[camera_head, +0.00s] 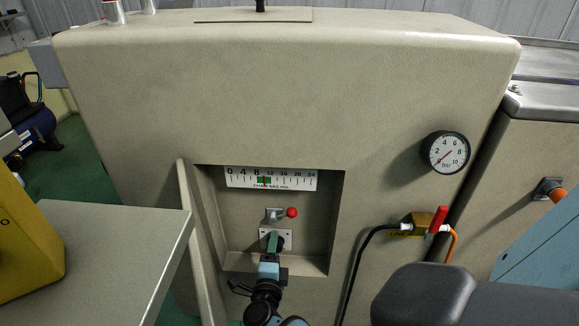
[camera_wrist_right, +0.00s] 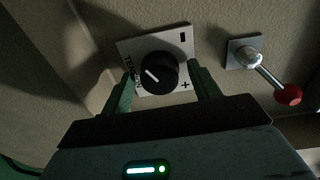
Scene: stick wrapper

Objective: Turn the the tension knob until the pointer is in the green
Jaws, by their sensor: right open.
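The tension knob (camera_wrist_right: 159,73) is black and round with a white line, on a white plate (camera_wrist_right: 185,42) lettered "TENSION", with a plus mark. My right gripper (camera_wrist_right: 163,84) is open, its green fingers on either side of the knob, with a visible gap at least on the right. In the head view the right gripper (camera_head: 273,243) reaches into the recess and largely hides the knob. Above it is the white chain sag scale (camera_head: 290,180), marked 0 to 24 mm. Its green band (camera_head: 261,180) lies near 8 to 12, and a small reddish pointer seems to overlap it. My left gripper is out of view.
A red-balled lever (camera_head: 291,212) sits just above the knob, and is at the right in the wrist view (camera_wrist_right: 289,94). The recess walls surround the gripper. A pressure gauge (camera_head: 445,152) and red-handled valve (camera_head: 437,219) are to the right. A grey table (camera_head: 120,235) stands at left.

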